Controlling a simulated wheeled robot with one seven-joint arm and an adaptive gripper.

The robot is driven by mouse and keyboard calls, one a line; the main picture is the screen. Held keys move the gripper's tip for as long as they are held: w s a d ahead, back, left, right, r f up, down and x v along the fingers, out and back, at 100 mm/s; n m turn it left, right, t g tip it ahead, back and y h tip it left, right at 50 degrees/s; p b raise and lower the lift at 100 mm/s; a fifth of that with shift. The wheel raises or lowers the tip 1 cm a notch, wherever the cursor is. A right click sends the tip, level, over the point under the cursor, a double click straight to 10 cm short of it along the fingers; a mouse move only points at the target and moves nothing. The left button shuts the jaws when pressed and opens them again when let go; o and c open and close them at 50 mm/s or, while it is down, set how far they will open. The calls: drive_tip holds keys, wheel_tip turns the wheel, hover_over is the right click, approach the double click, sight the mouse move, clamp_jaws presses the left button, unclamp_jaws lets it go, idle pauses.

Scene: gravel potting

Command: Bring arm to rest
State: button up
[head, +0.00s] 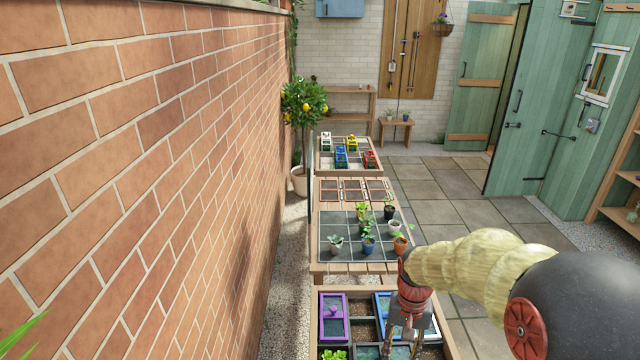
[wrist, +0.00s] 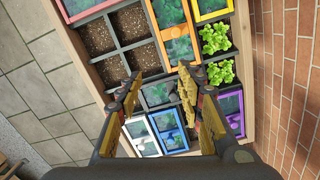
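My arm reaches in from the right in the head view, bent downward. My gripper (head: 400,345) hangs over the nearest wooden planter box (head: 443,340). In the wrist view my gripper (wrist: 160,88) has its two fingers apart, with nothing seen held between them. The planter box, also in the wrist view (wrist: 249,100), lies below the fingers. It has soil-filled cells (wrist: 98,38), leafy green plants (wrist: 215,38) and lidded frames in several colours, among them an orange frame (wrist: 161,45) and a blue frame (wrist: 162,122).
A table (head: 325,267) beyond the box carries several potted plants, including one in a terracotta pot (head: 400,244). A farther tray (head: 320,166) holds coloured containers. A brick wall (head: 150,170) runs along the left. Paving (head: 465,212) is clear to the right.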

drive_tip(key=s+a+r+n+t+b, duration=0.1)
drive_tip(key=s+r+t, duration=0.5)
drive_tip(key=s+r, duration=1.2)
drive_tip(key=shift+s+n+b, duration=0.8)
drive_tip(key=shift+n+b, duration=0.05)
drive_tip(key=shift+n, duration=0.25)
drive_tip(key=shift+a, duration=0.1)
